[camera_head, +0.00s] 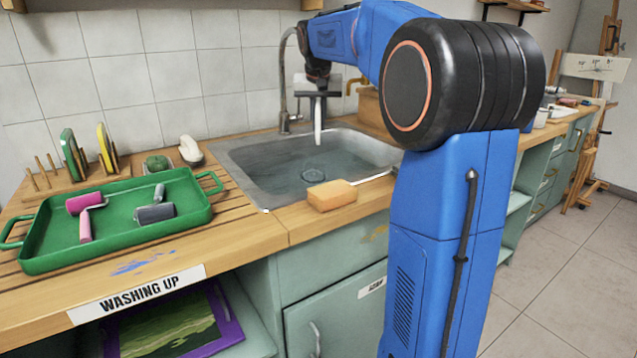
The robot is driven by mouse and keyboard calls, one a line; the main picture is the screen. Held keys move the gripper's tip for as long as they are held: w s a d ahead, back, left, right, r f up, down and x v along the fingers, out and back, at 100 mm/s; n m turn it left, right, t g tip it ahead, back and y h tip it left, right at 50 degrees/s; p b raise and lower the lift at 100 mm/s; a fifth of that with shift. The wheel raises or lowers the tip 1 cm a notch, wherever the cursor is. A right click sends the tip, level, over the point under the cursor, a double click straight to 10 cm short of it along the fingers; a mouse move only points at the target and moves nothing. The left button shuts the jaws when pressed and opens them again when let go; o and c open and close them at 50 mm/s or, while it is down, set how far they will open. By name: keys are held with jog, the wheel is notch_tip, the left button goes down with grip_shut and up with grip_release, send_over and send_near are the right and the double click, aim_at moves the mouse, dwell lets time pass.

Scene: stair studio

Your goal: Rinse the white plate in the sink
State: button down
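My gripper (318,96) hangs fingers-down over the sink, near the tap. It is shut on the white plate (318,125), which shows edge-on as a narrow upright white strip below the fingers. The plate is above the basin floor and its face is turned out of sight. The metal sink (255,172) is set into the wooden counter, with a round drain (313,175) visible at the bottom. The tall curved tap (284,85) stands at the back left of the sink. I cannot tell whether water is running; part of the tap is behind my arm.

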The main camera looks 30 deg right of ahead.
aim_at(319, 108)
jog(key=shift+r, duration=1.95)
